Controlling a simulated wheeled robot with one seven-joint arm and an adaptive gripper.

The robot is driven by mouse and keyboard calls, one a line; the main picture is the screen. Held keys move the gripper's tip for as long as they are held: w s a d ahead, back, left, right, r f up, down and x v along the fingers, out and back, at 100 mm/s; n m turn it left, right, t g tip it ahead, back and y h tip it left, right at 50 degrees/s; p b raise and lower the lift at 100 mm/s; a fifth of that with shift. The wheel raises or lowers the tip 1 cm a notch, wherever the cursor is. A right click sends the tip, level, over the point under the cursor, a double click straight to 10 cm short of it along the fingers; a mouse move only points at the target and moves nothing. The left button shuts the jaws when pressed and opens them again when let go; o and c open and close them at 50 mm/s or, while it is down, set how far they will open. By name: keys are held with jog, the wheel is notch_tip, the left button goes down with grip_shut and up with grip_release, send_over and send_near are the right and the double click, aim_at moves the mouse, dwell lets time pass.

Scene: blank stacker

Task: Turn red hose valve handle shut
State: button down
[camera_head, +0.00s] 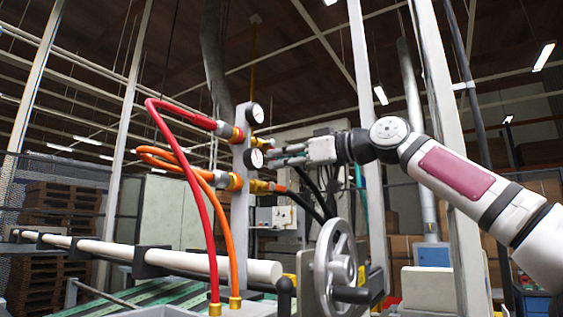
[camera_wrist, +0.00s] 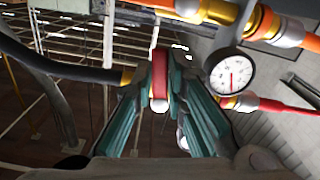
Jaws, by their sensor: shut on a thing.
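The red valve handle (camera_wrist: 160,62) shows in the wrist view as a narrow red lever between the two teal fingers of my gripper (camera_wrist: 162,92). The fingers are closed on it from both sides. In the head view my gripper (camera_head: 283,156) reaches in from the right to the grey manifold post (camera_head: 240,205), and hides the handle there. The red hose (camera_head: 190,165) joins a brass fitting at the upper left of the post and loops down to the floor-side fitting. How far the valve is turned cannot be told.
An orange hose (camera_head: 203,190) joins the post lower down. Two round gauges sit on the post, an upper one (camera_head: 256,113) and a lower one (camera_head: 254,158). A grey handwheel (camera_head: 336,268) stands below my arm. A black hose (camera_wrist: 75,70) crosses left of my fingers.

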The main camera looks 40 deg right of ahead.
jog(key=shift+s+a+m+b, duration=0.15)
jog(key=shift+a+m+b, duration=0.25)
jog(key=shift+m+b, duration=0.55)
jog(key=shift+m, duration=0.25)
jog(key=c, duration=1.6)
grip_release()
jog(key=v, duration=1.2)
